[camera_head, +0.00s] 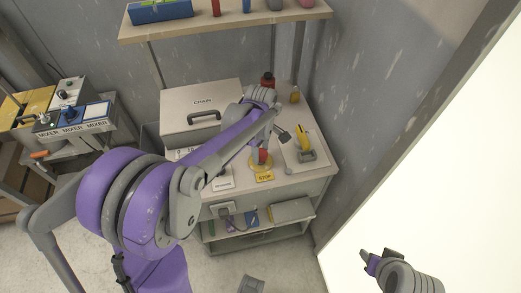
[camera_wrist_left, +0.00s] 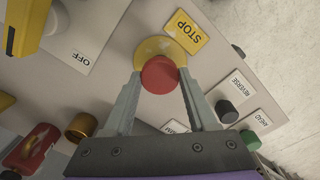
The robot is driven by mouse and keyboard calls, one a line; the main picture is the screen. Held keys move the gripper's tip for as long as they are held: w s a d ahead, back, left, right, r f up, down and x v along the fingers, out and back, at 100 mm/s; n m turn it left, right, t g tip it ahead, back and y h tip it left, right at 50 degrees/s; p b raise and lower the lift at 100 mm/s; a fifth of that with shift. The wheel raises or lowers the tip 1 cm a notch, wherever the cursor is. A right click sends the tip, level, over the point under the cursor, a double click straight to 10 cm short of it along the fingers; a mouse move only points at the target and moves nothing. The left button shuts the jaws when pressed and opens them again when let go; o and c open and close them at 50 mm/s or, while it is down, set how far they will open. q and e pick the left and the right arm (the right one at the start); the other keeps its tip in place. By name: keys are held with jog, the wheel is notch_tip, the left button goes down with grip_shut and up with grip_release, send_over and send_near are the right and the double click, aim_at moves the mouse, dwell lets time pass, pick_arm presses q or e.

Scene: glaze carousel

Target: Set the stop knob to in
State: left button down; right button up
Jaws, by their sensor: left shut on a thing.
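The red stop knob (camera_wrist_left: 160,74) sits on a round yellow base (camera_wrist_left: 178,48) beside a yellow STOP label (camera_wrist_left: 187,34) in the left wrist view. My left gripper (camera_wrist_left: 160,82) is shut on the knob, one finger on each side of it. In the head view the knob (camera_head: 262,157) and STOP label (camera_head: 265,176) are near the front of the bench top, with my left arm reaching over. Whether the knob is pushed in or pulled out cannot be told. My right gripper (camera_head: 371,261) is at the lower right, away from the bench; its jaws are unclear.
A yellow-handled switch (camera_head: 302,137) stands right of the knob on a plate marked OFF (camera_wrist_left: 82,58). A dark knob (camera_wrist_left: 226,111) by the REVERSE label and a green button (camera_wrist_left: 250,139) are close to my left fingers.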

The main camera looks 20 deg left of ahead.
aim_at(261, 154)
pick_arm(q)
jog(key=shift+c, duration=1)
grip_release()
notch_tip(261, 154, up, 11)
jog(key=shift+p, duration=0.45)
jog(key=shift+f, duration=0.15)
jog(key=s+d+f+m+t, duration=0.1)
jog(key=s+f+m+t, duration=0.1)
jog(key=s+m, duration=0.6)
jog(key=s+d+f+m+t+p, duration=0.1)
jog(key=s+d+f+m+t, duration=0.1)
jog(key=s+m, duration=0.6)
jog(key=s+t, duration=0.1)
jog(key=s, duration=0.1)
jog(key=shift+s+f, duration=0.25)
jog(key=shift+s, duration=0.1)
